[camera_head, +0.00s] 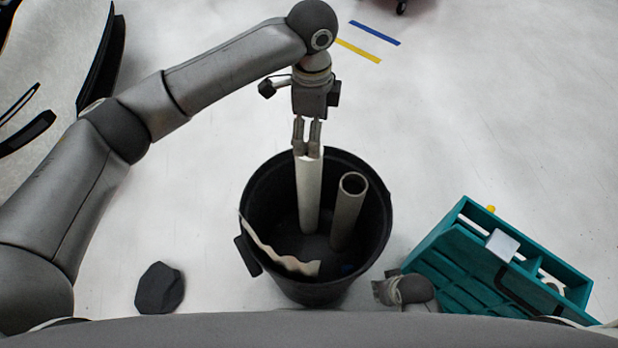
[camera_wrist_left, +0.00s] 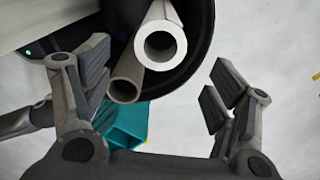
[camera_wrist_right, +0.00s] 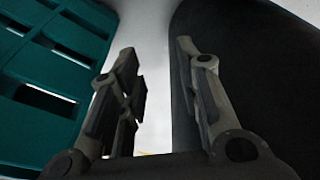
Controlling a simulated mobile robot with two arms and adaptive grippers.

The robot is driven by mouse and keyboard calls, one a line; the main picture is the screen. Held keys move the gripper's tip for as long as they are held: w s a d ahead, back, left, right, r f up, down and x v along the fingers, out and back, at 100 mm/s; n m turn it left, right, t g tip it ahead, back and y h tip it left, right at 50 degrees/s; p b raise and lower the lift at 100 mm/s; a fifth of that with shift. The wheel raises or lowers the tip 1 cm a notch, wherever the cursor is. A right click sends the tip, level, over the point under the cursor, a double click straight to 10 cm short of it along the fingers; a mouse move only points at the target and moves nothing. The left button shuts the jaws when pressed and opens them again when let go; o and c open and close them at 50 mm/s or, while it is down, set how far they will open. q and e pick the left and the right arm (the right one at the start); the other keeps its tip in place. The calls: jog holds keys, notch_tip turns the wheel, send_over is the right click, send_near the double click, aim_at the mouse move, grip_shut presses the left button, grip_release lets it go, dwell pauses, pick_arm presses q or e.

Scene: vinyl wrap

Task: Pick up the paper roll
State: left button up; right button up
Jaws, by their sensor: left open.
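A white paper roll (camera_head: 309,195) stands tall in a black bin (camera_head: 262,182), its top above the rim. My left gripper (camera_head: 307,135) is over the roll's upper end, pointing down. In the left wrist view the left gripper (camera_wrist_left: 155,85) has its fingers wide apart. The white roll's ring-shaped end (camera_wrist_left: 181,46) lies off toward the top of that view, with no finger visibly closed on it. My right gripper (camera_head: 385,291) is low beside the bin. In the right wrist view the right gripper (camera_wrist_right: 157,55) has its fingers apart with nothing between them.
A grey tube (camera_head: 346,215) leans in the bin close right of the white roll. A wavy pale sheet (camera_head: 280,258) is also in the bin. A teal crate (camera_head: 450,255) stands right of the bin. A dark lump (camera_head: 160,288) lies left.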

aim_at(309, 159)
pick_arm(q)
jog(key=f, duration=0.3)
jog(key=f+b, duration=0.1)
jog(key=shift+s+f, duration=0.2)
jog(key=shift+s, duration=0.15)
jog(key=shift+w+a+f+b, duration=0.15)
jog(key=shift+f+b, duration=0.25)
jog(key=shift+f, duration=1.05)
jog(key=shift+w+a+f+b, duration=0.15)
jog(key=shift+f+b, duration=0.2)
jog(key=shift+f, duration=1.1)
pick_arm(e)
jog(key=w+v, duration=0.2)
jog(key=v, duration=0.7)
jog(key=shift+w+r+t, duration=0.2)
jog(key=shift+w+t, duration=0.1)
jog(key=shift+w, duration=0.15)
pick_arm(q)
jog(key=shift+d, duration=0.1)
pick_arm(e)
jog(key=shift+a, duration=0.1)
pick_arm(q)
jog(key=c, duration=1.7)
